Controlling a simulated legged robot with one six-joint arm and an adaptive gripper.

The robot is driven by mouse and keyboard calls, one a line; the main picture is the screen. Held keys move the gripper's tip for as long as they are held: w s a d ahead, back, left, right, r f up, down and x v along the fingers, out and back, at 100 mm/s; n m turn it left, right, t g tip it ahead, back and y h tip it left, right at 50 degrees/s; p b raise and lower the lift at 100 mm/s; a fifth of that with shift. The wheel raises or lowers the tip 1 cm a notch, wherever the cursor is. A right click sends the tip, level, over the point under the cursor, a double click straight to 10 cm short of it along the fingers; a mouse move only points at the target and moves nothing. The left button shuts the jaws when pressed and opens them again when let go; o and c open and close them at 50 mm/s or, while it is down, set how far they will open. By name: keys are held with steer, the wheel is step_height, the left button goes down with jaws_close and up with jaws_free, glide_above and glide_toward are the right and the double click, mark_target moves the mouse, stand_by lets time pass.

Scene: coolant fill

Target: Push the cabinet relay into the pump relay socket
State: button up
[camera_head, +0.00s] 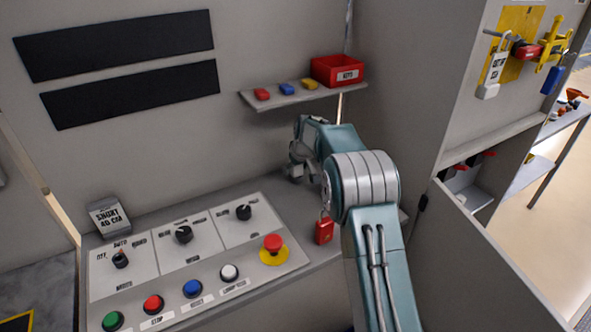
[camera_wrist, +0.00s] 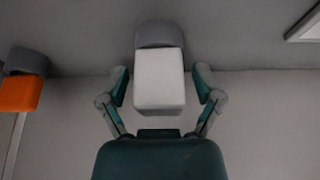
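In the wrist view, a pale block with a dark grey part at its far end (camera_wrist: 159,80), which looks like the relay, stands in front of the wall between my fingers. My gripper (camera_wrist: 161,84) has one finger on each side of it, with a narrow gap showing on both sides. I cannot tell how far the block is seated. An orange block on a grey base (camera_wrist: 17,92) is at the left edge. In the head view my gripper (camera_head: 296,160) is by the back wall above the console, partly hidden by my arm; the relay does not show there.
A shelf (camera_head: 303,97) with small coloured pieces and a red box (camera_head: 338,70) is above my gripper. Below left is a control panel (camera_head: 205,245) with knobs and buttons. A red padlock (camera_head: 324,230) is close beside my arm. A side wall (camera_head: 402,85) stands to the right.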

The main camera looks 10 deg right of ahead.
steer(key=c, duration=0.7)
steer(key=shift+c, duration=0.2)
